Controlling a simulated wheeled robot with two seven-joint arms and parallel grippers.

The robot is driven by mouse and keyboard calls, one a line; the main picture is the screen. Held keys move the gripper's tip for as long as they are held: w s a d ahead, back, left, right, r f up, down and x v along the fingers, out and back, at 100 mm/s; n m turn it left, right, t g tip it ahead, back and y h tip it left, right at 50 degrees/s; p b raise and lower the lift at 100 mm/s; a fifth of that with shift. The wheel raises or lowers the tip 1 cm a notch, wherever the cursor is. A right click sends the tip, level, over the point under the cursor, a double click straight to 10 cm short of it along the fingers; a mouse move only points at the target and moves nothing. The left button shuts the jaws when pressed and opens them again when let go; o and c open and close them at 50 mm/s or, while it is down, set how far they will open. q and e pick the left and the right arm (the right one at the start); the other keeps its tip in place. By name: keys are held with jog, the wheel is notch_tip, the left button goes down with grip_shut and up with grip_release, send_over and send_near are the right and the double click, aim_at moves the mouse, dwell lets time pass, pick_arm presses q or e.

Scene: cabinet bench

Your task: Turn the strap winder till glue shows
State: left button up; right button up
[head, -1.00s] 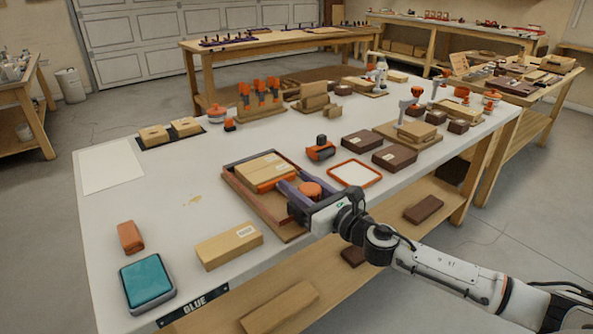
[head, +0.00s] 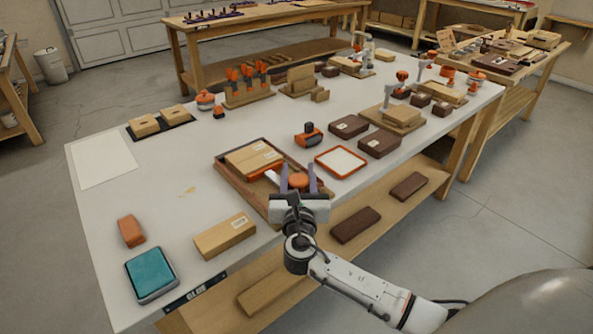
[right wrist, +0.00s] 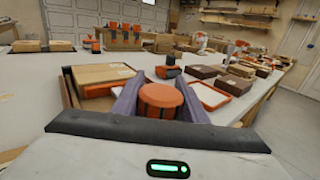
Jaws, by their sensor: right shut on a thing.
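The strap winder is a round orange knob (head: 298,181) at the right end of a brown wooden tray (head: 229,181). Light wooden blocks (head: 253,157) lie in the tray with an orange strap or bar along their front edge. My right gripper (head: 298,172) comes from the front and is shut on the winder, one purple finger on each side. The right wrist view shows the orange winder (right wrist: 161,101) between the fingers. I cannot make out glue at the blocks' joint. My left gripper is not in view.
An orange-rimmed white tray (head: 341,162) lies right of the winder, with an orange-and-black tool (head: 308,136) behind. A wooden block (head: 224,236), a teal pad (head: 150,273) and an orange block (head: 131,231) are at front left. The left tabletop is mostly clear.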

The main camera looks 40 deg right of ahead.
jog(key=shift+h, duration=0.3)
jog(key=o, duration=1)
jog(key=shift+o, duration=0.2)
jog(key=v, duration=1)
jog(key=shift+r, duration=0.15)
